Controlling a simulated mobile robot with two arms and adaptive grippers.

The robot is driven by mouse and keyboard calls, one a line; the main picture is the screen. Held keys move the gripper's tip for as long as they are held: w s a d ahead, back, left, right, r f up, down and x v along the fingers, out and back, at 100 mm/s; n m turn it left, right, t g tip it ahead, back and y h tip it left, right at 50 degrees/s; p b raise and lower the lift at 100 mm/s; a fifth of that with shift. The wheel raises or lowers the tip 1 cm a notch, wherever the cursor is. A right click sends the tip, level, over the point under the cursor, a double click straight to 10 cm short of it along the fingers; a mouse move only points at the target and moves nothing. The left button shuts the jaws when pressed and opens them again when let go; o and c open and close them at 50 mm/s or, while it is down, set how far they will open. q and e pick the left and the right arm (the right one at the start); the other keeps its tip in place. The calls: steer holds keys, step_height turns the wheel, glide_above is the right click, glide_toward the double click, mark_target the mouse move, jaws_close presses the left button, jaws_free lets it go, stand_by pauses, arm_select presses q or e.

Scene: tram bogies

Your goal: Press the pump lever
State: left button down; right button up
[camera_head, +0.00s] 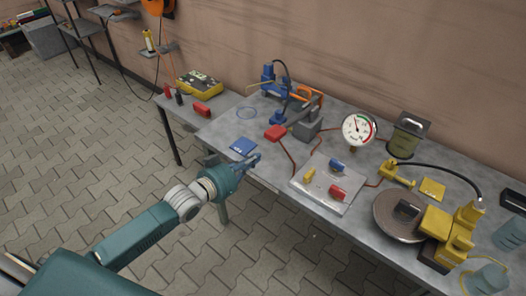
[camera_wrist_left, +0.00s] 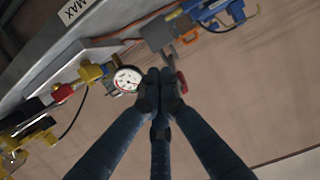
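The pump appears to be the grey block (camera_head: 307,129) on the bench. Its lever ends in a red handle (camera_head: 276,132) that reaches toward the front edge. My left gripper (camera_head: 254,159) is in front of the handle and a little left of it, apart from it in the head view. In the left wrist view the gripper's dark fingers (camera_wrist_left: 161,78) meet at their tips, with nothing seen between them. The red handle (camera_wrist_left: 181,83) shows just right of the fingertips there, and the grey block (camera_wrist_left: 157,32) lies beyond. My right gripper is in neither view.
A white dial gauge (camera_head: 357,129) stands right of the pump. A light plate (camera_head: 325,185) with red, blue and yellow valve handles lies near the front edge. A blue tool (camera_head: 278,82) stands behind the pump. A blue pad (camera_head: 243,146) lies behind my left gripper.

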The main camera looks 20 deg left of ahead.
arm_select(q)
steer(key=s, duration=0.1)
steer(key=s+a, duration=0.1)
steer(key=s, duration=0.1)
steer(key=shift+s+a+f, duration=0.1)
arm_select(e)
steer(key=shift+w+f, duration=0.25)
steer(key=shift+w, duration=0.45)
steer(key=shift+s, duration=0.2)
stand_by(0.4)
